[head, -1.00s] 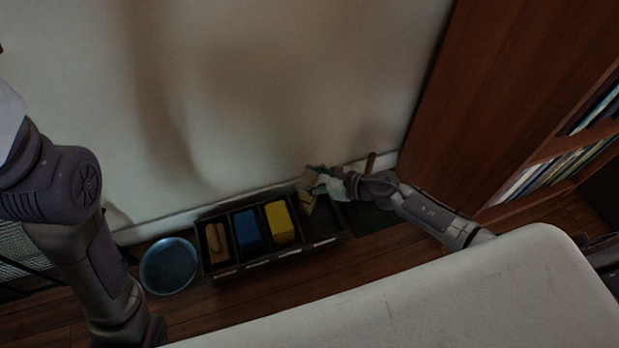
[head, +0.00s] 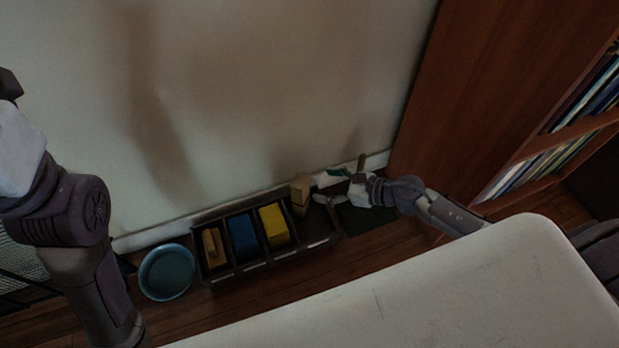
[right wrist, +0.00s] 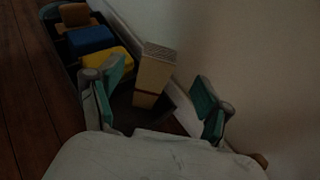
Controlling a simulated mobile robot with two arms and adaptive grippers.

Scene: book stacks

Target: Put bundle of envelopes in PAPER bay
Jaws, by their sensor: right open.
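The bundle of envelopes (head: 299,194) is a tan block standing upright, slightly tilted, at the right end bay of a dark divided bin (head: 222,274). In the right wrist view the bundle (right wrist: 154,72) shows between and beyond the fingers, with a band around its lower part. My right gripper (head: 331,186) is open, just right of the bundle and apart from it. The bundle's foot appears to be inside the end bay, but its base is partly hidden. The bay labels are too small to read. My left arm shows at the left; its gripper is out of view.
The other bays hold a brown item (head: 211,243), a blue block (head: 244,234) and a yellow block (head: 273,224). A blue round basin (head: 167,271) stands left of the bin. A wall is close behind; a wooden bookcase (head: 480,90) stands at right.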

